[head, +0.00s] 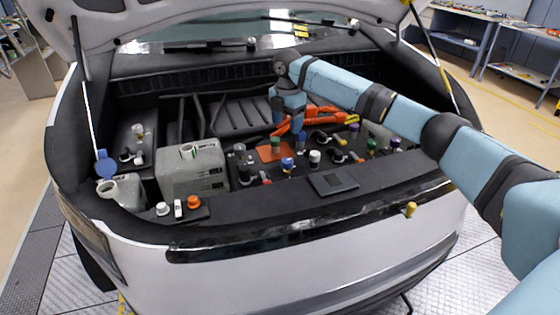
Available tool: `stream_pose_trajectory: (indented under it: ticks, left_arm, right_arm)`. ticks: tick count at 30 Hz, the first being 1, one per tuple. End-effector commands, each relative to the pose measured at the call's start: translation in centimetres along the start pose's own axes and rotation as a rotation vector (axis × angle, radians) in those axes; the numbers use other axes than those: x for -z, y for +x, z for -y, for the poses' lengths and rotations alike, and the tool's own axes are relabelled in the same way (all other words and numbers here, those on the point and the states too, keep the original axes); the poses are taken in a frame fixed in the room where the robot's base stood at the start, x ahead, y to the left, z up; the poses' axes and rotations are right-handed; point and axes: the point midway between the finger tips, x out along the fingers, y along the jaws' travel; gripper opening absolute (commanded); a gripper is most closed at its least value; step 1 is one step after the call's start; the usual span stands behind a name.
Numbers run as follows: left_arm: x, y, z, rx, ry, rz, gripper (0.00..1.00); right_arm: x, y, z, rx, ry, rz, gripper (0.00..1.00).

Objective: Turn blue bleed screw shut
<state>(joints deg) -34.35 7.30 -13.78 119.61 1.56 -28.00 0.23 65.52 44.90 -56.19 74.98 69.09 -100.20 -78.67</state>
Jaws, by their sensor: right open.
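A blue-topped screw or cap (287,163) stands upright among several coloured caps in the engine bay, near its middle. A second blue part (302,137) shows a little behind it to the right. I cannot tell for certain which one is the bleed screw. My right gripper (284,128) comes in from the right and points down behind the front blue cap, above a green-topped cap (275,145). It is open and apart from the front blue cap. Its fingertips are small and partly hidden. My left gripper is not in view.
An orange plate (268,154) lies under the green-topped cap. A white cap (315,158) and orange hoses (322,115) are close by. A grey coolant tank (190,172) stands to the left. Loose caps, one of them orange (194,202), rest on the front ledge.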

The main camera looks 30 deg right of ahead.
Motion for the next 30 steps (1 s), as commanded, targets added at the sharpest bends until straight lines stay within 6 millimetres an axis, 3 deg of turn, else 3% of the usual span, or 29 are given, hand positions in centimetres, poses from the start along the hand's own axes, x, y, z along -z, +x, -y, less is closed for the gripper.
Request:
stream_pose_trajectory:
  ticks: [18, 24, 30]
  left_arm:
    - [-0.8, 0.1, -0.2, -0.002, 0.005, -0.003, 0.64]
    - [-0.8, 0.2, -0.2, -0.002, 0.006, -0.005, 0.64]
    - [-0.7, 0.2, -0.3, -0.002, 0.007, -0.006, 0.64]
  right_arm:
    - [0.1, 11.5, 0.1, 0.002, -0.002, 0.001, 0.65]
    - [0.1, 13.1, 0.1, 0.001, -0.001, 0.001, 0.65]
    - [0.1, 13.3, 0.1, 0.001, -0.001, 0.001, 0.65]
